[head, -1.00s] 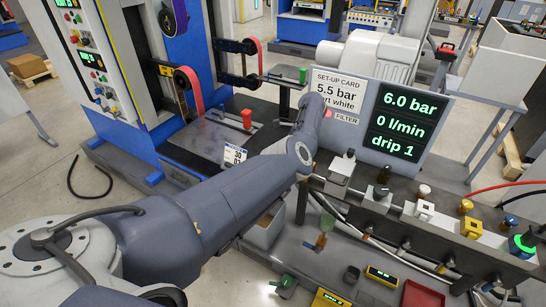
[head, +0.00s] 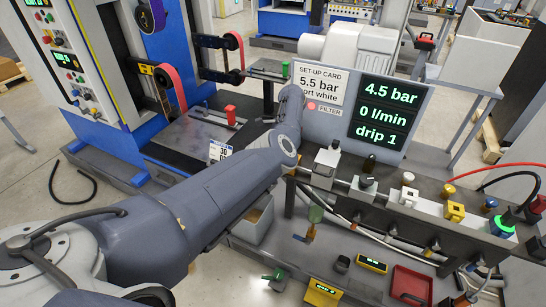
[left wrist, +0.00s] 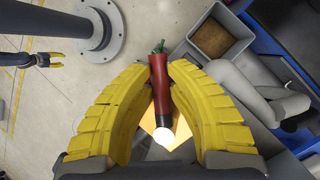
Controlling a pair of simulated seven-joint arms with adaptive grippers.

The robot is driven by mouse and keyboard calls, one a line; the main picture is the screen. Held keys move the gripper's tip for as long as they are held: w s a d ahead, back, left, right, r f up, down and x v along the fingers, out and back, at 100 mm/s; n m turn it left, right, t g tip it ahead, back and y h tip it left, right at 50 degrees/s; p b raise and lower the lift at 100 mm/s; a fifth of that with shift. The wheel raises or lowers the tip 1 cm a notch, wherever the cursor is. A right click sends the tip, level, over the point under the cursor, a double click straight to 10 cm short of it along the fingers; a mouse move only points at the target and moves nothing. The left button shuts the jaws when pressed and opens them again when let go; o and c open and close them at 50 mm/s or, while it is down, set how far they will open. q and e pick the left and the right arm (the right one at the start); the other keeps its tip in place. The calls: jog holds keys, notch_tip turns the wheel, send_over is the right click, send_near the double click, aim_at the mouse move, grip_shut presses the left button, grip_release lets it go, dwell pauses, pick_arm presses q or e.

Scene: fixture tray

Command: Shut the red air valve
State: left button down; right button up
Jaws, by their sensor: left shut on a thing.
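In the left wrist view my left gripper (left wrist: 163,85) has its yellow ribbed fingers on both sides of a red handle-like piece (left wrist: 157,78).
The display panel (head: 425,117) reads 4.5 bar, 0 l/min, drip 1. Its set-up card (head: 319,83) says 5.5 bar. A row of coloured valves stands on the manifold (head: 335,185). A red tray (head: 411,284) lies below. An open bin (left wrist: 213,38) stands nearby.

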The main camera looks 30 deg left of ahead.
pick_arm(q)
jog(key=c, duration=1.3)
grip_release()
jog(key=shift+f, duration=0.1)
jog(key=shift+v, duration=3.75)
